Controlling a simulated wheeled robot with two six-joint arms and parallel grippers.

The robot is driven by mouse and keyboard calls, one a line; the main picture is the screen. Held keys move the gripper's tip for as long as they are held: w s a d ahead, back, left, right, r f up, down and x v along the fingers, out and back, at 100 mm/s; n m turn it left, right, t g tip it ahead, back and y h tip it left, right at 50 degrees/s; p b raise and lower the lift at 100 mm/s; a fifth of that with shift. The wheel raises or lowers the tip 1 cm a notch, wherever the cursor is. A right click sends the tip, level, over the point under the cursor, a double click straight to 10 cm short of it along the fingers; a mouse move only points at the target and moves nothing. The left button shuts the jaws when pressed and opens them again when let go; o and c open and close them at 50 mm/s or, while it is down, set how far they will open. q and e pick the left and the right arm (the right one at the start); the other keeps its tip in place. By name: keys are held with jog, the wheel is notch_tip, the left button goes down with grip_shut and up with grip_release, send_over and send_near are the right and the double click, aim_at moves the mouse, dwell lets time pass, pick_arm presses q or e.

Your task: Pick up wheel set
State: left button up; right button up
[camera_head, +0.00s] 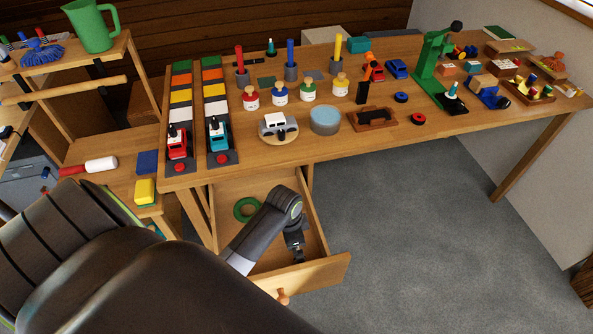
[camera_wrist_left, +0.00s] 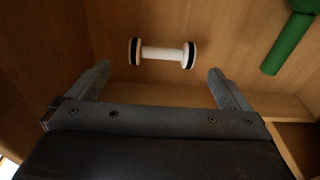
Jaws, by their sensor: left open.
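The wheel set (camera_wrist_left: 162,54), a white axle with a dark-banded white wheel at each end, lies on the wooden drawer floor in the left wrist view. I cannot make it out in the head view. My left gripper (camera_wrist_left: 158,68) is open and empty, its fingers spread wider than the wheel set. The wheel set lies just ahead of the fingertips, roughly centred between them, with no visible contact. In the head view my left gripper (camera_head: 297,250) reaches down into the open drawer (camera_head: 330,265). My right gripper is not in view.
Drawer walls stand close around the gripper. The workbench (camera_head: 330,150) above holds toy cars, paint bottles and a green press.

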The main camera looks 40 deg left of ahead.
pick_arm(q)
jog(key=f, duration=0.5)
jog(key=shift+w+b, duration=0.25)
jog(key=shift+b, duration=0.1)
jog(key=c, duration=1)
notch_tip(320, 180, up, 9)
jog(key=shift+f+p, duration=0.1)
jog(key=shift+p, duration=0.7)
jog(key=shift+d+r, duration=0.1)
jog(key=shift+r, duration=0.5)
